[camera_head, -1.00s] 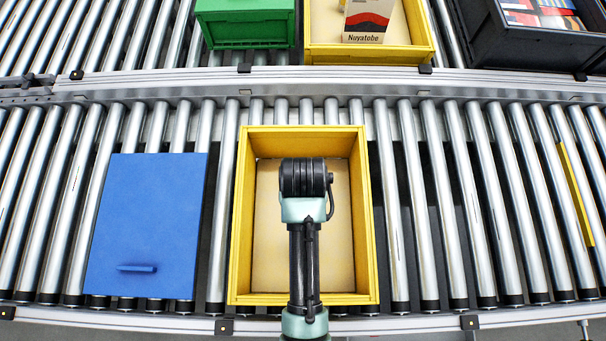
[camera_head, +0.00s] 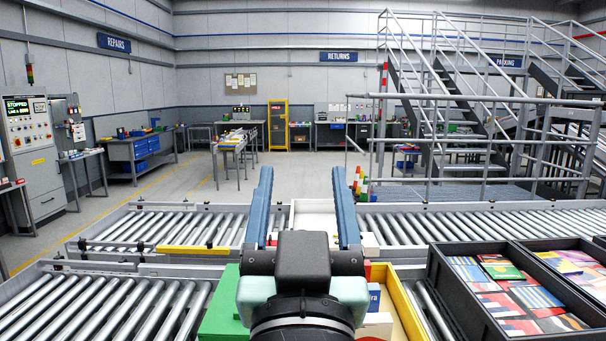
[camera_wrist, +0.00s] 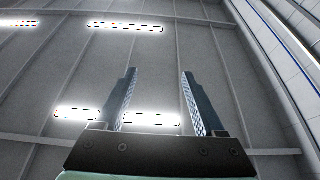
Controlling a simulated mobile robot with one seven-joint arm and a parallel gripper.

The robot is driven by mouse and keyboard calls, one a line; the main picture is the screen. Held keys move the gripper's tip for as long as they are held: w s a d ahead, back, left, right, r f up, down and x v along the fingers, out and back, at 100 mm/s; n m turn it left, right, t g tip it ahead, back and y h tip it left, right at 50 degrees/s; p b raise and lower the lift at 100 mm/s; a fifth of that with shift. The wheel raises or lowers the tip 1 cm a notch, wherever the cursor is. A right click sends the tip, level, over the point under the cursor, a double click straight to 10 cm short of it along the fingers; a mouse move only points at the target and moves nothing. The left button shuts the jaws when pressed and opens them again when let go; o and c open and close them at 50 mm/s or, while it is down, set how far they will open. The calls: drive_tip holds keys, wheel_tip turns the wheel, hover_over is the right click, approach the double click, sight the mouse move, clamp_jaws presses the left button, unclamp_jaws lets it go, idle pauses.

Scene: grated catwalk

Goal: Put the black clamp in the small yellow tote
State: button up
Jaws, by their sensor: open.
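My gripper (camera_head: 302,175) points up and forward in the head view, its two blue fingers wide apart with nothing between them. The wrist view shows the same open fingers (camera_wrist: 158,78) against the ceiling. A yellow tote (camera_head: 404,305) stands behind my gripper at the lower right, partly hidden by it, with boxes inside. I cannot tell whether it is the small one. I do not see a black clamp in either current view.
A green tote (camera_head: 220,308) is left of my gripper. Dark crates (camera_head: 462,301) of colourful flat items stand at right. Roller conveyors (camera_head: 100,312) run across the front. A metal staircase (camera_head: 470,110) rises at back right. Open floor lies at back left.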

drive_tip(key=s+r+t, duration=0.4)
drive_tip(key=s+r, duration=0.4)
drive_tip(key=r, duration=0.2)
drive_tip(key=shift+s+r+t, duration=0.3)
drive_tip(key=shift+s, duration=0.05)
